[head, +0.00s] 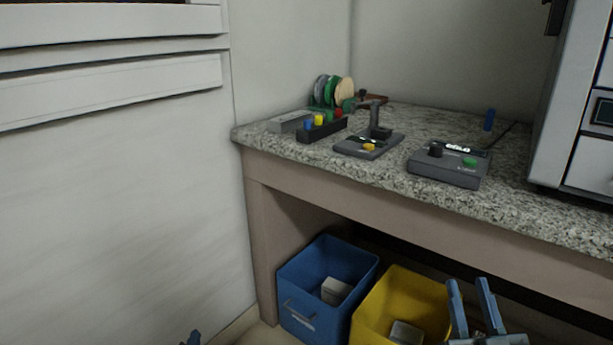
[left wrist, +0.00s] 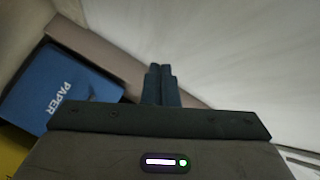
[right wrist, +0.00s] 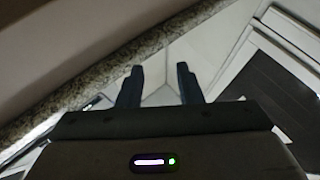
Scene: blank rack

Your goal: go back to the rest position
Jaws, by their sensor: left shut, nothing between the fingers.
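My right gripper (head: 468,284) is at the lower right of the head view, in front of the yellow bin (head: 420,285). In the right wrist view its two fingers (right wrist: 159,70) are apart and the gap is empty.
A granite counter (head: 400,183) carries a disc rack, a block with coloured knobs and two grey devices. A blue bin (head: 300,275) stands below it, beside the yellow bin, each with a pale item inside. A white wall (head: 120,220) is at left, a tall grey machine (head: 565,100) at right.

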